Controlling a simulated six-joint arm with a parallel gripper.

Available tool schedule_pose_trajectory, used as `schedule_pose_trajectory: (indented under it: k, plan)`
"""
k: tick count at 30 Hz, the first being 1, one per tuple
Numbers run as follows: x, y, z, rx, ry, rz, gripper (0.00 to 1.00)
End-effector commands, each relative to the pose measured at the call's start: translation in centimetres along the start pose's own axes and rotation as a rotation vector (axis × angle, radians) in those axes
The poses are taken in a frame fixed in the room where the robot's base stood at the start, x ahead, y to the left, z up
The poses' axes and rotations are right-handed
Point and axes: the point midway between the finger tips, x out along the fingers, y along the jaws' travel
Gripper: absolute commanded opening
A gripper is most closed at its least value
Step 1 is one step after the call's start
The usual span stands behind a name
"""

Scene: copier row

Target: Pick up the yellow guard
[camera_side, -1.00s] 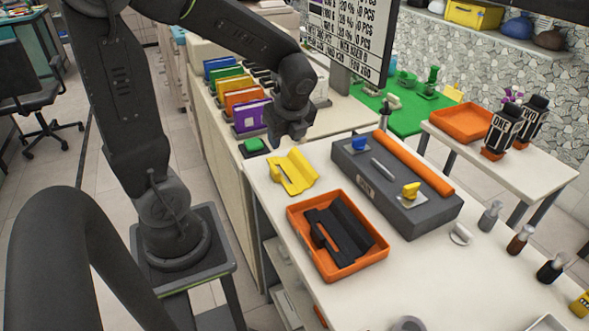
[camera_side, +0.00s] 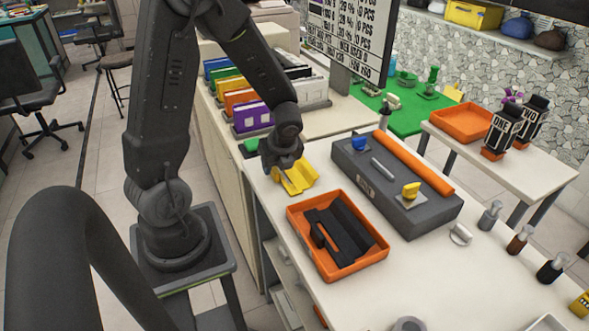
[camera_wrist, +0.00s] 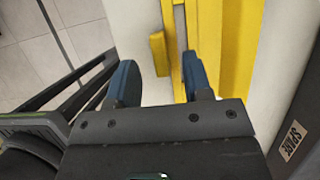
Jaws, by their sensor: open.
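The yellow guard (camera_side: 302,178) lies on the white table, just left of the dark grey machine; my gripper partly covers its far left end in the side view. In the wrist view the guard (camera_wrist: 224,45) stretches away from my gripper, with a small yellow tab (camera_wrist: 159,53) on its left. My gripper (camera_side: 283,168) is low over the guard's left end. In the wrist view the gripper (camera_wrist: 158,78) has its two blue fingertips apart, with the tab and part of the guard's left edge ahead of and between them. Contact cannot be made out.
An orange tray (camera_side: 372,257) with black parts stands in front of the guard. The dark grey machine (camera_side: 425,217) with an orange roller (camera_side: 413,162) is close on the right.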

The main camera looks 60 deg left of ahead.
Motion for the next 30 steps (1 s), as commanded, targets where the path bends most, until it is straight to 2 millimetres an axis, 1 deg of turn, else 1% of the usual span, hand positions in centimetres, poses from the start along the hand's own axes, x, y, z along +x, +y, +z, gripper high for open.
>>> schedule_pose_trajectory:
  k: [1, 3, 6, 14, 27, 28, 30]
  plan:
    - [0.8, 0.1, -0.1, 0.001, 0.002, 0.004, 0.46]
    - [1.6, 0.1, 0.0, 0.0, 0.001, 0.004, 0.46]
    - [2.2, 0.0, 0.0, -0.001, 0.001, 0.001, 0.46]
    - [2.3, 0.0, 0.0, -0.001, 0.0, -0.001, 0.45]
    - [2.3, 0.0, 0.0, -0.001, 0.0, -0.001, 0.03]
    - [2.3, 0.0, 0.0, -0.001, 0.0, -0.001, 0.0]
    - [2.3, 0.0, 0.0, -0.001, 0.0, -0.001, 0.0]
